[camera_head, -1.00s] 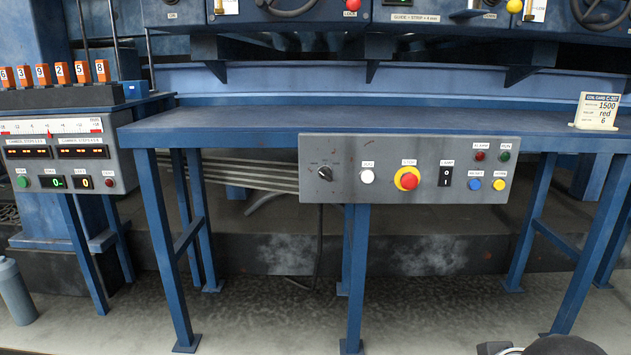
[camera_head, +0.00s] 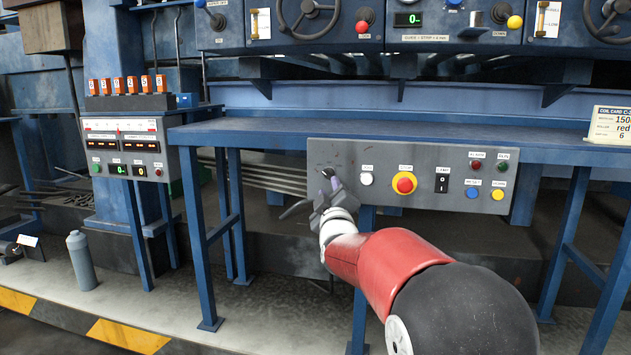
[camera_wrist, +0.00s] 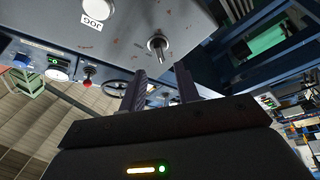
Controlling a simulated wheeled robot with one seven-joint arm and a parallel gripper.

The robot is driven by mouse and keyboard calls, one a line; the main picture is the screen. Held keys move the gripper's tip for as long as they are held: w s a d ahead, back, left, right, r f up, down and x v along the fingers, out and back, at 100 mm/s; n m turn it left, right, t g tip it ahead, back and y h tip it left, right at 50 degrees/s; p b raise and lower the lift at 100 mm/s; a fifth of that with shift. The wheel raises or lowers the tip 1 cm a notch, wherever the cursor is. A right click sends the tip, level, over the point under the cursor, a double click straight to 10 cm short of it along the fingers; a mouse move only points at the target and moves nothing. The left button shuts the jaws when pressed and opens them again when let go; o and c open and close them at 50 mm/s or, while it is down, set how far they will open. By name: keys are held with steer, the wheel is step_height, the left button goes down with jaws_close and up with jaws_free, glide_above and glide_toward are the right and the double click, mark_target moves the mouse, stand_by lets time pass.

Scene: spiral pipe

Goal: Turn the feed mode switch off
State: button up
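The feed mode switch appears to be the small metal rotary knob at the left end of the grey control panel (camera_head: 440,160). The knob lies just beyond the fingertips; I see no contact. In the head view my gripper (camera_head: 325,182) is in front of the panel's left end and largely hides the knob. Its position labels cannot be read.
A meter box (camera_head: 127,148) stands left. A grey bottle (camera_head: 81,262) stands on the floor.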

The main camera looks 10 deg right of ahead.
mark_target(327, 177)
steer(key=p+x, duration=0.1)
steer(key=x, duration=0.5)
steer(key=shift+w+d, duration=0.1)
steer(key=shift+w, duration=0.05)
steer(key=c, duration=0.6)
steer(key=shift+f, duration=0.1)
steer(key=shift+c, duration=0.2)
